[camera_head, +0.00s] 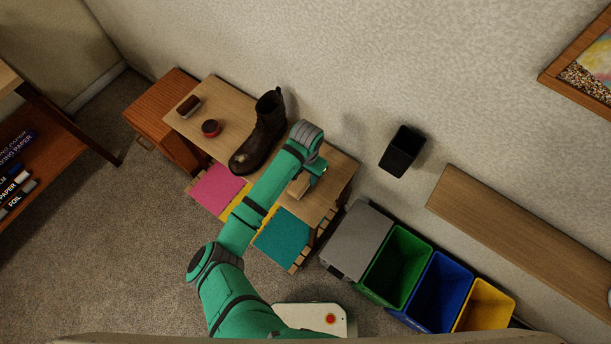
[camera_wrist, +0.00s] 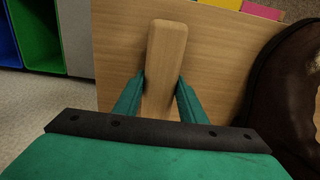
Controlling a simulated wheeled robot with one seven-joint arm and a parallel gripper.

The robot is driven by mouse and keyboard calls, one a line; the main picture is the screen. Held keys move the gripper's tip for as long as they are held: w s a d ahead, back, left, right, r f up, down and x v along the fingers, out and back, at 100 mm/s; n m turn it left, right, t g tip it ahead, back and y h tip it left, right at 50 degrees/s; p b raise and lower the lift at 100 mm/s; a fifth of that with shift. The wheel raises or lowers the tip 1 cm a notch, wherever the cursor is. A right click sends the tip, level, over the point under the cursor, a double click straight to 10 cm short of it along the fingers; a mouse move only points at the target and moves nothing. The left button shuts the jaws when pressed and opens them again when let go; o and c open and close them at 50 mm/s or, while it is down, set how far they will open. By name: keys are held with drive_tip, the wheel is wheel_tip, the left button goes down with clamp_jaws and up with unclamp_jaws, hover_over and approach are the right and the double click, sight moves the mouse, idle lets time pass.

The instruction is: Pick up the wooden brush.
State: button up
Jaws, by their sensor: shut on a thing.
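The wooden brush (camera_wrist: 167,48) is a pale wooden piece with a rounded end in the wrist view; no bristles show. My gripper (camera_wrist: 161,82) has its two green fingers on either side of it, shut on it. In the head view, a small part of the brush (camera_head: 298,186) shows beside my gripper (camera_head: 310,176), over the right part of the wooden bench (camera_head: 340,178). Most of it is hidden by my arm there. I cannot tell whether it touches the bench top.
A dark brown boot (camera_head: 264,132) stands left of my gripper on the bench. Green (camera_head: 397,267), blue (camera_head: 440,291) and yellow (camera_head: 484,304) bins stand at the right.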

drive_tip(key=shift+r, duration=0.75)
drive_tip(key=s+d+r, duration=0.2)
drive_tip(key=s+r, duration=0.3)
drive_tip(key=s, duration=0.1)
drive_tip(key=s+d+r, duration=0.3)
drive_tip(key=s+r, duration=0.3)
drive_tip(key=s, duration=0.1)
drive_tip(key=shift+d, duration=0.35)
drive_tip(key=shift+r, duration=0.1)
